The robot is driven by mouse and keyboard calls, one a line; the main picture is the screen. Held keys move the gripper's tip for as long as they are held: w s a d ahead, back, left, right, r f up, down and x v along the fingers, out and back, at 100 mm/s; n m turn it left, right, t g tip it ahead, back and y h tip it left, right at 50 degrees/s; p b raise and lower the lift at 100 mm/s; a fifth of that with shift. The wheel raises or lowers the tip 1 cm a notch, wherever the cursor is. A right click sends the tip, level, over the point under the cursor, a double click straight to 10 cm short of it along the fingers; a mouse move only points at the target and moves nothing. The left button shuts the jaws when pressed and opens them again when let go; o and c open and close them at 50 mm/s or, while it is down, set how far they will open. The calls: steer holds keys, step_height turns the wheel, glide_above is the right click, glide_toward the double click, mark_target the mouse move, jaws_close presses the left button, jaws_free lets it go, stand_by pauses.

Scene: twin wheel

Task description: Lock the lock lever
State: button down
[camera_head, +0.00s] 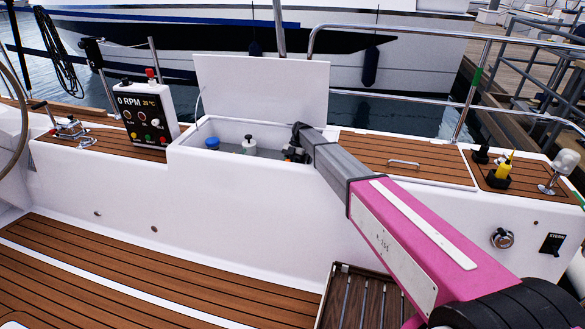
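My arm reaches from the lower right into an open white locker (318,136). My gripper (294,152) is at its far end, low inside the locker's right part. Its fingers are small, dark and mostly hidden, so I cannot tell whether they are open or hold anything. No lock lever can be made out for certain; one near the gripper would be hidden by the arm. A metal fitting with dark-tipped levers (70,128) stands on the teak ledge at the far left, well away from the gripper.
A blue cap (212,143) and a white dark-topped fitting (249,145) are inside the locker. Its white lid (262,88) stands raised behind. A control panel (147,115) is to the left.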

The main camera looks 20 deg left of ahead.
steer(key=shift+r, duration=0.1)
stand_by(0.3)
steer(key=c, duration=0.8)
jaws_free()
steer(key=shift+s, duration=0.1)
steer(key=shift+c, duration=0.2)
steer(key=shift+w+d+r, duration=0.1)
steer(key=shift+w+r, duration=0.4)
steer(key=shift+w, duration=0.05)
steer(key=v, duration=0.9)
steer(key=shift+r, duration=0.15)
steer(key=shift+o, duration=0.3)
